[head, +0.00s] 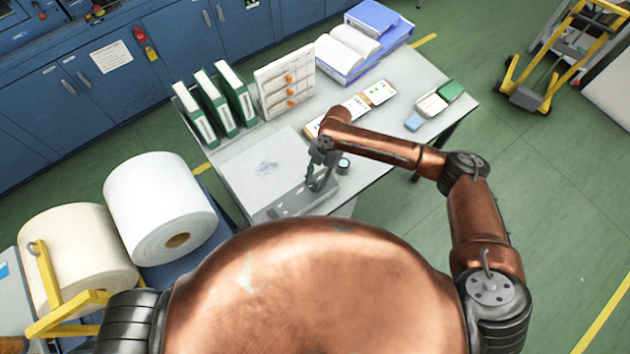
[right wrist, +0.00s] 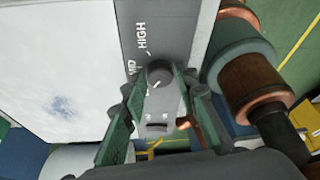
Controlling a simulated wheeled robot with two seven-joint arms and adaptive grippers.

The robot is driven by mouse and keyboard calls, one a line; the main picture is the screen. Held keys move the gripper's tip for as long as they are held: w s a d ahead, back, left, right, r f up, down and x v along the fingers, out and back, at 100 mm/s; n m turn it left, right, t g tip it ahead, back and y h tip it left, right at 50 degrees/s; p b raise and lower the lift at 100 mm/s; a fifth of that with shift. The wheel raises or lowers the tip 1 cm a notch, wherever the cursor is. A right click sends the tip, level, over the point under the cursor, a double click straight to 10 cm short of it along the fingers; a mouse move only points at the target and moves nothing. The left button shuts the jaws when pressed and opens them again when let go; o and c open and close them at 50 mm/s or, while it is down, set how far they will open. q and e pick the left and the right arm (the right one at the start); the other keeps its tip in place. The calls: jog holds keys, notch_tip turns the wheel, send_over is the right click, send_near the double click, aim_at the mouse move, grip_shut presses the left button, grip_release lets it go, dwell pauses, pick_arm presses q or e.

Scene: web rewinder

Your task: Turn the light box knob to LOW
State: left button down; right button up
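The light box (head: 250,160) lies on the table, with a white top and a grey control panel (head: 280,208) along its near edge. In the right wrist view, the round dark grey knob (right wrist: 159,72) stands on this panel (right wrist: 165,25). The labels HIGH and MID show beside it; no LOW label is visible, and the knob's setting cannot be read. My right gripper (head: 318,187) is over the panel. In the right wrist view its green-padded fingers (right wrist: 158,80) are apart, one on each side of the knob; firm contact cannot be made out. My left gripper is out of view.
Green binders (head: 215,100), a small rack with orange knobs (head: 287,85) and a blue tray (head: 365,45) stand at the table's back. A small dark round item (head: 343,164) is close right of my right gripper. Large rolls (head: 160,205) stand left.

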jog(key=shift+o, duration=1.4)
jog(key=shift+d+r, duration=0.1)
jog(key=shift+r, duration=0.1)
jog(key=v, duration=1.1)
jog(key=shift+r, duration=0.3)
jog(key=shift+w, duration=0.1)
